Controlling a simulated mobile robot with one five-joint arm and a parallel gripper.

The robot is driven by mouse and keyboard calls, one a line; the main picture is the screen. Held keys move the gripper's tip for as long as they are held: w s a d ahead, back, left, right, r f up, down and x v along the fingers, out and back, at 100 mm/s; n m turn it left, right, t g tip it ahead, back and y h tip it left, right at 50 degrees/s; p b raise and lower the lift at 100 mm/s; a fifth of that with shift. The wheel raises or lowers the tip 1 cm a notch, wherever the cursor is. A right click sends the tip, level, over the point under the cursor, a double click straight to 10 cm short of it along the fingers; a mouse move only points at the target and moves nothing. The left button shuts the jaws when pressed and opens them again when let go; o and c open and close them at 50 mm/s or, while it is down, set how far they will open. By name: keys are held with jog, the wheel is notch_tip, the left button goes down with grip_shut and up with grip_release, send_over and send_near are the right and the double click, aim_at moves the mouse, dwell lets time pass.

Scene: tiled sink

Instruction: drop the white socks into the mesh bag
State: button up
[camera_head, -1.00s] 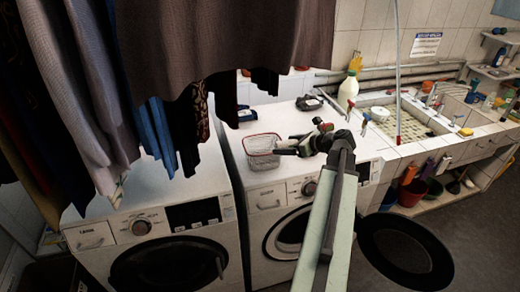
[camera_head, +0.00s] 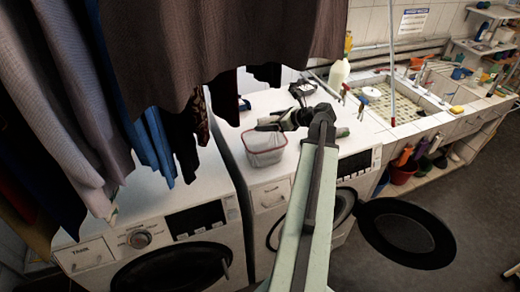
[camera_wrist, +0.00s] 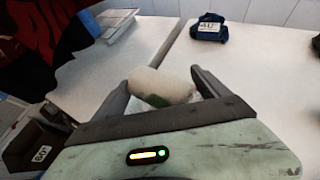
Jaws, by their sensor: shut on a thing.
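The white socks (camera_wrist: 160,84) are a rolled bundle held between the two fingers of my gripper (camera_wrist: 163,86) in the wrist view. In the head view my gripper (camera_head: 268,123) is at the upper rim of the mesh bag (camera_head: 265,157), a small whitish open container with a red rim on the right washing machine. I cannot make out the socks there.
The washing machine top (camera_head: 235,125) is white and mostly clear. A dark blue item (camera_wrist: 209,28) lies farther back on it. Hanging clothes (camera_head: 220,45) crowd the upper left. A white bottle (camera_head: 339,73) and the tiled sink (camera_head: 405,105) are to the right.

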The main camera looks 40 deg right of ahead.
aim_at(267, 134)
notch_tip(267, 134, down, 6)
jog(key=b, duration=0.6)
jog(key=shift+w+a, duration=0.15)
jog(key=shift+w, duration=0.05)
jog(key=o, duration=1.2)
jog(key=p+v, duration=0.4)
jog(key=v, duration=0.4)
